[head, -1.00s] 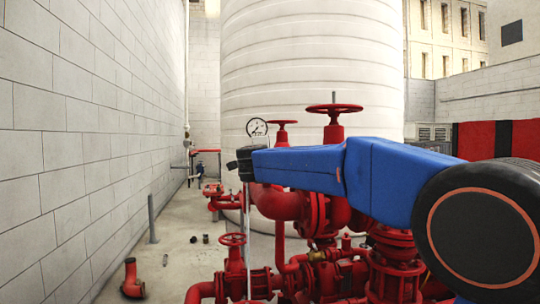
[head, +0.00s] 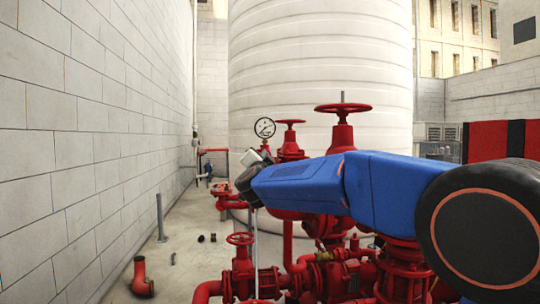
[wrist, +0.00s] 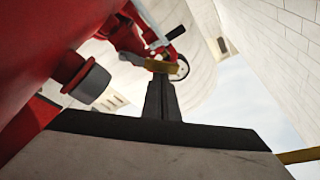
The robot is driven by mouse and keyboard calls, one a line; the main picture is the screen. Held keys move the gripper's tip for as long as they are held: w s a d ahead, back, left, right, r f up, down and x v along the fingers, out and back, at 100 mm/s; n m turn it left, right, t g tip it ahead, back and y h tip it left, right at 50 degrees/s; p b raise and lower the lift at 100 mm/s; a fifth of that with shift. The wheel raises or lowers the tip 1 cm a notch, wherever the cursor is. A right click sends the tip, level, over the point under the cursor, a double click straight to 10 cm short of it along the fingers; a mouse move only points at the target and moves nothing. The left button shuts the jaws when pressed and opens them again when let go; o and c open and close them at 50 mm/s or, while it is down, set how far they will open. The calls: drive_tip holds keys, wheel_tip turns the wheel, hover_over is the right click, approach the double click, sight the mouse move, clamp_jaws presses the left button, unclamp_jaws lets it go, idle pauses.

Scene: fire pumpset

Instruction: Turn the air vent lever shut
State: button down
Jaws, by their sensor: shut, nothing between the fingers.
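In the wrist view my gripper (wrist: 160,84) is shut and empty, its dark fingers pointing up the picture. The fingertips overlap the lower edge of a brass fitting (wrist: 161,66); I cannot tell whether they touch it. A black-ended lever handle (wrist: 175,33), which looks like the air vent lever, is just above the brass fitting. In the head view the end of my blue arm is near the red pumpset (head: 345,140), below a round gauge (head: 264,127). The fingers and the lever are not clear there.
The gauge also shows in the wrist view (wrist: 182,68), beside the fitting. Red handwheels (head: 343,107) and pipes crowd around my arm. A block wall (head: 80,140) runs along the left, with open floor before it.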

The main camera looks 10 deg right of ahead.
drive_tip(key=shift+a+f+n+t+y, duration=0.25)
drive_tip(key=shift+a+f+n+y, duration=0.35)
drive_tip(key=shift+n, duration=1.45)
drive_tip(key=shift+a+f+n+t+y, duration=0.3)
drive_tip(key=shift+f+n+y, duration=0.6)
drive_tip(key=shift+n, duration=1.1)
drive_tip(key=shift+a+f+n+t+y, duration=0.4)
drive_tip(key=shift+n+y, duration=0.6)
drive_tip(key=shift+n, duration=1.05)
drive_tip(key=shift+f, duration=0.1)
